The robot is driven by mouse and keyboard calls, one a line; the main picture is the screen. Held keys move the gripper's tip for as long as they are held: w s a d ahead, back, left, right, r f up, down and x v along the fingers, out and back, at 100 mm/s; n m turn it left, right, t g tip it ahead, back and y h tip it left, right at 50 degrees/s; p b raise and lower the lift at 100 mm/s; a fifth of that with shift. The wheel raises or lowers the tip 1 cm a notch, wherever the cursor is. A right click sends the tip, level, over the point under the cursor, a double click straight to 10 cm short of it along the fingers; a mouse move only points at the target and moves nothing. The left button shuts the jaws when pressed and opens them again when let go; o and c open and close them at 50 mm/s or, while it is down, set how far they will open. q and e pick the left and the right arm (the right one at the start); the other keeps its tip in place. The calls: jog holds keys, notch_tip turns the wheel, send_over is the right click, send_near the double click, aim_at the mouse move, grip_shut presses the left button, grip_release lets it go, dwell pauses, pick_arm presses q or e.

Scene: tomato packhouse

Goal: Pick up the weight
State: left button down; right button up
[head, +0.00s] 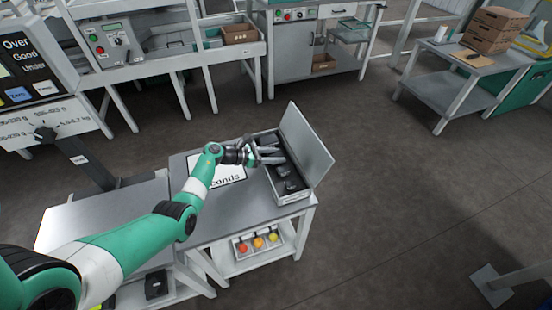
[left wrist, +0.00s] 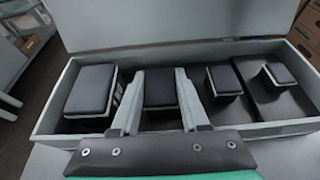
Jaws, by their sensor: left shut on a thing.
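An open grey case (head: 292,200) with its lid (head: 306,146) raised stands on the table at the right. Several dark, block-shaped weights sit in it. My left gripper (head: 270,155) reaches into the case from the left. In the left wrist view the fingers (left wrist: 160,105) are closed on both sides of one dark-topped weight (left wrist: 159,88), still low between the case walls. A larger weight (left wrist: 90,90) is to its left, and two smaller ones, a nearer weight (left wrist: 223,80) and a farther weight (left wrist: 279,73), are to its right. My right gripper is not in view.
A white sheet (head: 225,172) with lettering lies on the table left of the case. A tray (head: 256,243) with coloured round things sits on the shelf below. A scale display (head: 28,70) stands at far left. The floor at the right is mostly clear.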

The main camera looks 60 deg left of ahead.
aim_at(275, 156)
pick_arm(q)
jog(key=shift+r, duration=0.1)
dwell(0.8)
jog(key=shift+r+p, duration=0.6)
notch_tip(275, 156, up, 3)
jog(key=p, duration=0.2)
jog(key=shift+s+p, duration=0.15)
jog(key=shift+p, duration=0.15)
jog(key=s+d+r+p, duration=0.8)
jog(key=s+d+p, duration=0.1)
jog(key=d+p, duration=0.1)
jog(key=shift+s+r, duration=0.35)
